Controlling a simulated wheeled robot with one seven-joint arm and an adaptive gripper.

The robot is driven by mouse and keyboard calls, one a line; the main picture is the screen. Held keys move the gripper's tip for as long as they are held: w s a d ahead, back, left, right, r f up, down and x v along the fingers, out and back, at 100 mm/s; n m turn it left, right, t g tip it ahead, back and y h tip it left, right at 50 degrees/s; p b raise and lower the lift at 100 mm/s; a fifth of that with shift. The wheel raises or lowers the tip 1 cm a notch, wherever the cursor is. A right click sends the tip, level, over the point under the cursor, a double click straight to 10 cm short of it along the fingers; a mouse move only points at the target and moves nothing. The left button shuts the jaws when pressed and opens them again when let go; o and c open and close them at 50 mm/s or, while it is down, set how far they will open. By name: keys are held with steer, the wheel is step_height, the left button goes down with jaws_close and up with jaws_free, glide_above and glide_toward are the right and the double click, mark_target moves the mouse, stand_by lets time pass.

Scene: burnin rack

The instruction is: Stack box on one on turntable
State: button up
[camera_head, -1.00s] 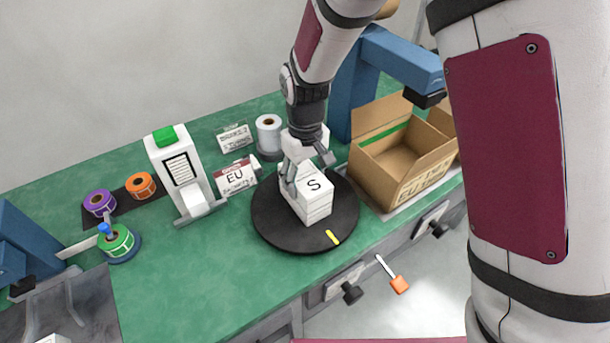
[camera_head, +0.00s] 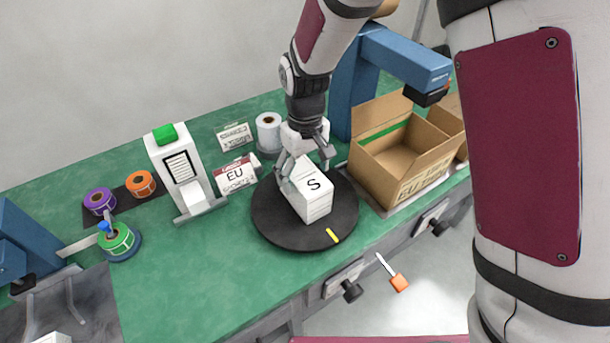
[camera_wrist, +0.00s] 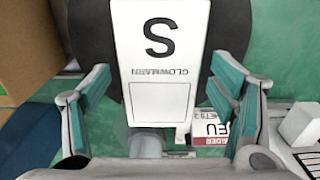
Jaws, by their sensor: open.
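A white box (camera_head: 314,186) marked S stands on the dark round turntable (camera_head: 270,228). I cannot tell from the head view whether its white body is one box or two stacked. My gripper (camera_head: 307,170) is at the far upper side of the box, fingers spread. In the wrist view, the box (camera_wrist: 160,60) lies between the teal-padded fingers of my open gripper (camera_wrist: 160,100), with gaps on both sides. The turntable (camera_wrist: 92,35) shows dark behind it. A yellow mark (camera_head: 332,236) is near the turntable's front edge.
An open cardboard carton (camera_head: 395,165) stands right of the turntable under a blue arm-like frame (camera_head: 352,85). An EU label card (camera_head: 236,175), a white roll (camera_head: 268,128) and a label printer (camera_head: 180,170) stand left and behind.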

mark_target(305, 174)
step_height(305, 174, up, 10)
steer(key=r, duration=0.1)
steer(key=s+d+r+m+t, duration=0.2)
steer(key=s+d+r+m, duration=0.1)
steer(key=s+d+r, duration=0.55)
steer(key=s+d+r+m+t, duration=0.2)
steer(key=s+d+m, duration=0.1)
steer(key=s+d, duration=0.9)
steer(key=shift+s+r+m, duration=0.25)
steer(key=shift+s+m, duration=0.15)
steer(key=shift+s, duration=0.55)
steer(key=shift+a, duration=0.2)
